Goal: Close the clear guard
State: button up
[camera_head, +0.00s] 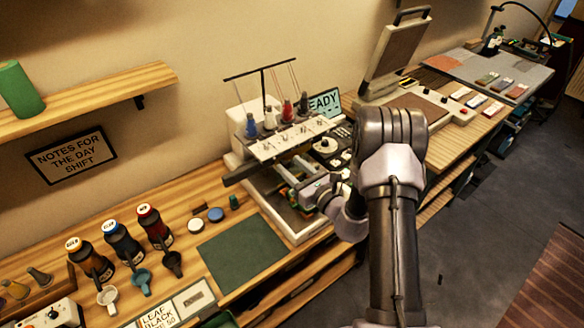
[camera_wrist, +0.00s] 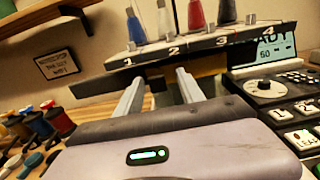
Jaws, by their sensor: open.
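The embroidery machine (camera_head: 290,140) stands on the wooden bench, with numbered thread positions and coloured spools along its head. In the wrist view the machine's numbered head (camera_wrist: 205,45) crosses the top. My gripper (camera_wrist: 158,84) is open, with its two fingers apart and pointing at the front of the machine, just below the numbered head. I see nothing held between them. I cannot clearly make out the clear guard in either view. My arm hides part of the machine's right front in the head view.
A control panel (camera_wrist: 285,100) with a dial, buttons and a lit screen (camera_wrist: 268,52) is close on the right.

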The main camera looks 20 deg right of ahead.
jog(key=shift+s, duration=0.1)
jog(key=v, duration=1.7)
jog(key=shift+s, duration=0.1)
